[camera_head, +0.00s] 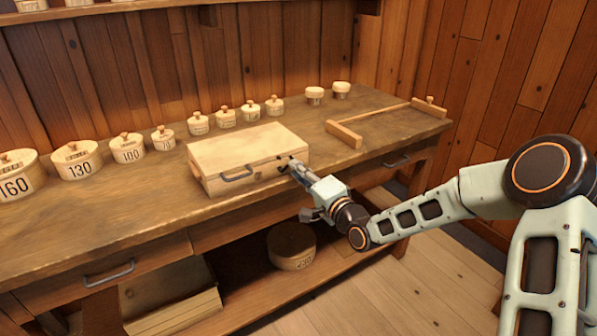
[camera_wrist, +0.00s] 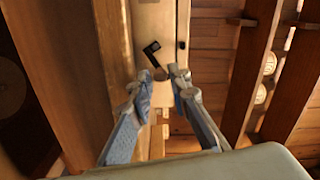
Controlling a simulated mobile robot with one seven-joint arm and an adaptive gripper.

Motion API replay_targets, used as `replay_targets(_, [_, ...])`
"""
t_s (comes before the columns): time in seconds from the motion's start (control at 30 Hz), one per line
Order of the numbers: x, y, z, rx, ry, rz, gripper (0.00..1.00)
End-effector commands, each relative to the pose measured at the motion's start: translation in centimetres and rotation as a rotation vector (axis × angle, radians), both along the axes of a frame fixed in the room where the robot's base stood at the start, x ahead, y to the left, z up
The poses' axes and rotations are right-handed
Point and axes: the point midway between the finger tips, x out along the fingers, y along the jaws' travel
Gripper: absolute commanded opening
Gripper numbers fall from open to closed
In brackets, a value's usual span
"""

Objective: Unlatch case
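The case (camera_head: 240,150) is a pale wooden box lying shut on the bench, with a grey handle (camera_head: 237,174) on its front. A dark latch (camera_head: 284,158) sits near its right end. In the wrist view the latch (camera_wrist: 152,52) is a black bent piece on the pale wood, with a small round brown knob (camera_wrist: 159,74) at its lower end. My gripper (camera_head: 294,166) reaches the case's right front corner. In the wrist view my gripper (camera_wrist: 160,76) has its fingertips apart, one on each side of the knob; I cannot tell whether they touch it.
Several lidded, numbered round boxes (camera_head: 78,162) stand left of and behind the case on the bench (camera_head: 100,235). Two small round pieces (camera_head: 314,95) stand at the back. A wooden bar frame (camera_head: 344,134) lies to the right. A round box (camera_head: 291,248) sits on the lower shelf.

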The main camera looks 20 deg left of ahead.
Motion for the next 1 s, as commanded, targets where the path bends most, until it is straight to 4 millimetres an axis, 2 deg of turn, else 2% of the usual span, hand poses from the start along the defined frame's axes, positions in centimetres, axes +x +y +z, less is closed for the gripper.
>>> replay_targets(0.1, [0.0,0.0,0.0,0.0,0.0,0.0,0.3])
replay_targets(0.47, [-0.5,-0.6,0.0,0.0,0.0,-0.001,0.3])
replay_targets(1.0, [-6.8,-8.1,0.1,0.0,-0.001,-0.002,0.3])
